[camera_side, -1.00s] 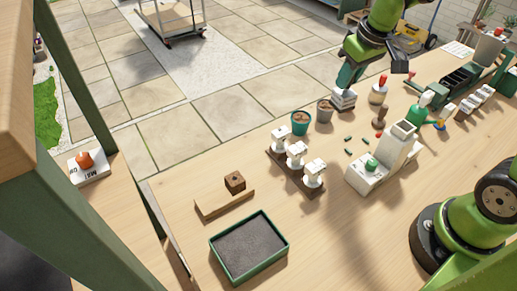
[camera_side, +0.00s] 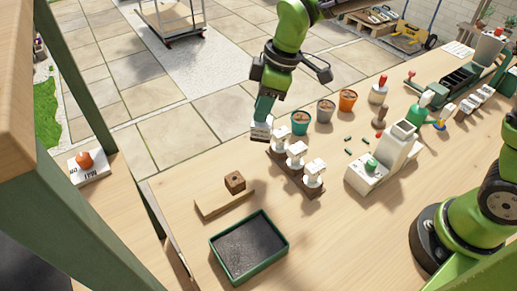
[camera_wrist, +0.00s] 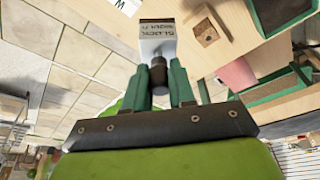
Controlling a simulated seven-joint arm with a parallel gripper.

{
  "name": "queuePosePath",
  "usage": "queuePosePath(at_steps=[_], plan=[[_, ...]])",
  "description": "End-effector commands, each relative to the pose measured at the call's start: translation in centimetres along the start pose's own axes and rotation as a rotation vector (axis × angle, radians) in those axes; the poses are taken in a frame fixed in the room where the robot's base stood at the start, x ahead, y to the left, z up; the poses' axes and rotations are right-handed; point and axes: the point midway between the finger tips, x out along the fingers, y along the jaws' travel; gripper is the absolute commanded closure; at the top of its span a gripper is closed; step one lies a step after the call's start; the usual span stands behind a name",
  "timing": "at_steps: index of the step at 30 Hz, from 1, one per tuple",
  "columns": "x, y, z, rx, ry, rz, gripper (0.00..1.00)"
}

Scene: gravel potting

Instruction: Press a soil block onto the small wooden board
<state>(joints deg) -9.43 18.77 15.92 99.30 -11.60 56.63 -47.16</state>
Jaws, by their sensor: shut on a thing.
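My gripper (camera_side: 264,112) is shut on the dark handle (camera_wrist: 158,72) of a white block tool (camera_side: 261,130) and holds it up beyond the left end of the white-topped stamps. The tool's lettered white body (camera_wrist: 157,38) points away from the fingers in the wrist view; its underside is hidden. The small wooden board (camera_side: 213,206) lies on the table, left of and nearer than my gripper. A brown soil block (camera_side: 235,182) with a small hole on top stands on it and also shows in the wrist view (camera_wrist: 206,33). A green tray (camera_side: 286,243) of dark soil lies in front of the board.
Several white-topped stamps (camera_side: 296,154) stand on a dark rack just right of my gripper. Green (camera_side: 300,123), brown (camera_side: 325,111) and orange (camera_side: 348,101) pots stand behind. A white device (camera_side: 385,163) stands at right.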

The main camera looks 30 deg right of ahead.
Motion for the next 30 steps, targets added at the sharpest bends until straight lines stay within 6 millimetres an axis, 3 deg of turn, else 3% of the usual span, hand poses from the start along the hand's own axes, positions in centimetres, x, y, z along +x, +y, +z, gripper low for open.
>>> queuePosePath(at_steps=[1,6,12,17,30], plan=[[1.1,-1.9,-1.9,-0.103,0.001,-0.034,1.00],[3.8,-7.2,-6.3,-0.391,0.004,-0.115,1.00],[5.5,-11.4,-8.8,-0.591,0.006,-0.170,1.00],[6.1,-12.5,-9.3,-0.642,0.006,-0.184,1.00],[9.3,-12.5,-8.3,-0.642,0.006,-0.184,1.00]])
